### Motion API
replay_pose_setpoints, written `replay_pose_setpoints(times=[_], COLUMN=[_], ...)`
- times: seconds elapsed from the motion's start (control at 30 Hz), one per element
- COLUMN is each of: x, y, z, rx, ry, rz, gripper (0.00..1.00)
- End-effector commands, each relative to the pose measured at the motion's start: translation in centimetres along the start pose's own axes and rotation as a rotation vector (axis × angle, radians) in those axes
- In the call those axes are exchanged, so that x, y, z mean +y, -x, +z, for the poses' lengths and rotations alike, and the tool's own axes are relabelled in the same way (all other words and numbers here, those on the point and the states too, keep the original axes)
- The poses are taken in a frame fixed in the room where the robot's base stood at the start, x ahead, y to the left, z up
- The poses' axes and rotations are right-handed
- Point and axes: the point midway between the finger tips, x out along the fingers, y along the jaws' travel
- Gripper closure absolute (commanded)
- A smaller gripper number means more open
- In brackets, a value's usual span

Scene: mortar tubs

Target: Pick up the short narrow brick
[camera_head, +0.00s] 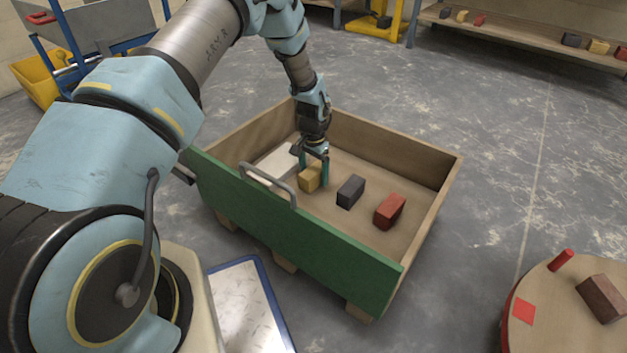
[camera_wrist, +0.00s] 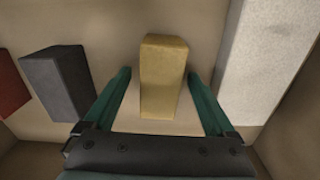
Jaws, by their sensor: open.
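Several bricks lie in a wooden crate (camera_head: 440,205) with a green front panel. A yellow brick (camera_head: 309,178) sits between the teal fingers of my gripper (camera_head: 314,172). In the wrist view the yellow brick (camera_wrist: 163,80) lies between the two open fingers (camera_wrist: 162,98), with a gap on each side. A dark grey brick (camera_head: 350,191) and a red brick (camera_head: 389,211) lie to its right in the head view. A larger pale block (camera_head: 275,163) lies to its left. The wrist view also shows the pale block (camera_wrist: 262,60) and the grey brick (camera_wrist: 58,82).
The crate walls and a grey handle (camera_head: 268,185) on the green panel stand close around my gripper. A round table (camera_head: 550,320) with a brown brick (camera_head: 603,298) and a red cylinder (camera_head: 560,260) is at the lower right. Shelves with more bricks stand at the back.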

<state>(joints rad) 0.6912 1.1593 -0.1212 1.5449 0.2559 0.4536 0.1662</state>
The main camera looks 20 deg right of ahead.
Motion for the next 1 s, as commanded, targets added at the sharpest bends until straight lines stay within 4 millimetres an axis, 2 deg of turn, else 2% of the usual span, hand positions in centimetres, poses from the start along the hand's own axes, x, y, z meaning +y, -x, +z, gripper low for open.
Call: replay_pose_setpoints(times=[0.1,0.9,1.0], x=[-0.01,-0.02,-0.02], y=[0.14,0.16,0.16], z=[-0.02,-0.01,-0.01], rx=[0.001,0.001,0.001], ry=[0.0,0.0,0.0], rz=[0.0,0.0,0.0], gripper=[0.1,1.0,1.0])
